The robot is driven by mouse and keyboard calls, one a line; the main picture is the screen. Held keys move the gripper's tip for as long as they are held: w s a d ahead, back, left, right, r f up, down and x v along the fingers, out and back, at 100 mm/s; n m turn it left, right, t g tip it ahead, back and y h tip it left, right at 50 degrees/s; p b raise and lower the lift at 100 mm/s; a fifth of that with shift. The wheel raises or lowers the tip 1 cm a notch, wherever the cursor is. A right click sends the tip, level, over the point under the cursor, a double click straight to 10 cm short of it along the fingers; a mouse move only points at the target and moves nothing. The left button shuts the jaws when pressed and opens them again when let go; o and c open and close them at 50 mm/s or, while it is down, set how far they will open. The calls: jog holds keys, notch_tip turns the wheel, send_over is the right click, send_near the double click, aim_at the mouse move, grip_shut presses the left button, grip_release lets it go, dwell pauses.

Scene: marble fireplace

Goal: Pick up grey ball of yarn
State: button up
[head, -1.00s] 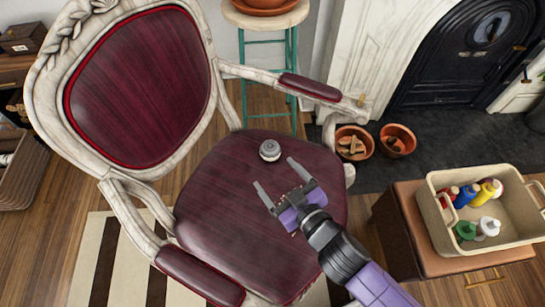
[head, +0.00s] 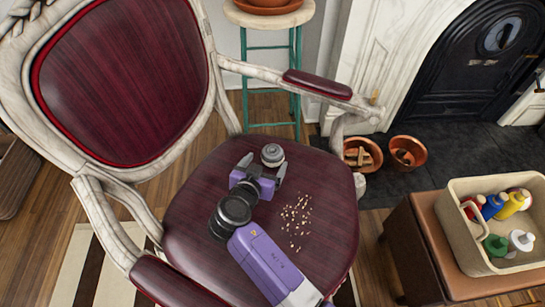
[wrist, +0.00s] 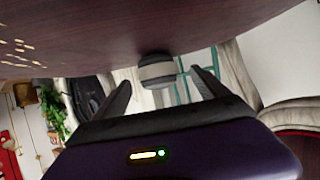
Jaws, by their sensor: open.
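The grey ball of yarn (head: 272,155) is a small grey and whitish round thing on the dark red seat (head: 200,190) of the armchair, toward its back right. It also shows in the wrist view (wrist: 157,70), just beyond and between the two fingertips. My gripper (head: 262,162) is open and low over the seat, its fingers pointing at the ball. The ball lies at the tips of the fingers; I cannot tell whether they touch it. The fingers (wrist: 160,85) look empty in the wrist view.
Light crumbs (head: 297,215) lie scattered on the seat. The chair's right armrest (head: 318,84) rises beyond the ball, and its left armrest (head: 172,284) is in front. Terracotta pots (head: 407,153) stand on the floor.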

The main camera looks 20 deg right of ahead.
aim_at(270, 158)
jog(key=shift+d+r+b+x, duration=0.15)
jog(key=shift+b+x, duration=0.3)
jog(key=shift+x, duration=0.9)
jog(key=shift+d+r+b+x, duration=0.15)
jog(key=shift+b+x, duration=0.25)
jog(key=shift+x, duration=1)
jog(key=c, duration=1.5)
jog(key=shift+o, duration=0.2)
jog(key=shift+r, duration=0.1)
